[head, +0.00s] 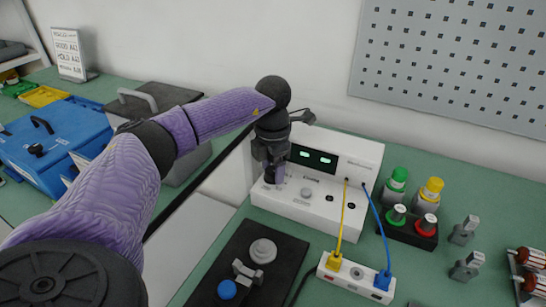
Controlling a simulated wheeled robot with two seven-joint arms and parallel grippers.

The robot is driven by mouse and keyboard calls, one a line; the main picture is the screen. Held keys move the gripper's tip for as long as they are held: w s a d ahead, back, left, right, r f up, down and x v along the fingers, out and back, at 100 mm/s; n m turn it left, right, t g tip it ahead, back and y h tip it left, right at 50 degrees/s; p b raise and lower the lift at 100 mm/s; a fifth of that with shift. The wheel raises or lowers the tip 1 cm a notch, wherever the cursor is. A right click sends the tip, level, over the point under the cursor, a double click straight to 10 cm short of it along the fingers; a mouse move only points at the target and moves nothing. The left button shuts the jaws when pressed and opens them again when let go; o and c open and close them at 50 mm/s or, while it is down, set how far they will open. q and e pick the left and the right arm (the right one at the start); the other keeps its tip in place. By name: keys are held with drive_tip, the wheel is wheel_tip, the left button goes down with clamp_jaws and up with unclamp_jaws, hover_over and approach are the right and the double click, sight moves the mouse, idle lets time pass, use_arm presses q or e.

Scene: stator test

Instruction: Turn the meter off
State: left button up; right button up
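The meter (358,162) is a white box with a dark display (313,158) showing green digits. It stands on the green bench against the wall. Its sloping front panel has a grey knob (306,193) and dark sockets to the right. My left gripper (273,179) points down at the left end of the front panel, left of the display and knob. The gripper hides that part of the panel. I cannot tell whether its fingers touch anything or how far apart they are. My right gripper is out of view.
Yellow and blue cables run from the meter to a white socket strip (357,272). Right of it are green- and yellow-capped bottles (396,188) and a black block with terminals (412,232). A black fixture (216,277) lies in front. A blue case (50,140) stands left.

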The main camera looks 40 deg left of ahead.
use_arm(q)
drive_tip(key=c, duration=0.6)
drive_tip(key=shift+r, duration=0.1)
drive_tip(key=n+p, duration=0.2)
drive_tip(key=n, duration=0.1)
drive_tip(key=n+p, duration=0.2)
drive_tip(key=n, duration=0.1)
drive_tip(key=r+n+p, duration=0.1)
drive_tip(key=n+p, duration=0.1)
drive_tip(key=p, duration=0.1)
drive_tip(key=shift+n, duration=0.4)
drive_tip(key=n, duration=0.2)
drive_tip(key=f+n+p, duration=0.1)
drive_tip(key=n, duration=0.1)
drive_tip(key=shift+f, duration=0.1)
drive_tip(key=o, duration=0.9)
drive_tip(key=shift+o, duration=0.2)
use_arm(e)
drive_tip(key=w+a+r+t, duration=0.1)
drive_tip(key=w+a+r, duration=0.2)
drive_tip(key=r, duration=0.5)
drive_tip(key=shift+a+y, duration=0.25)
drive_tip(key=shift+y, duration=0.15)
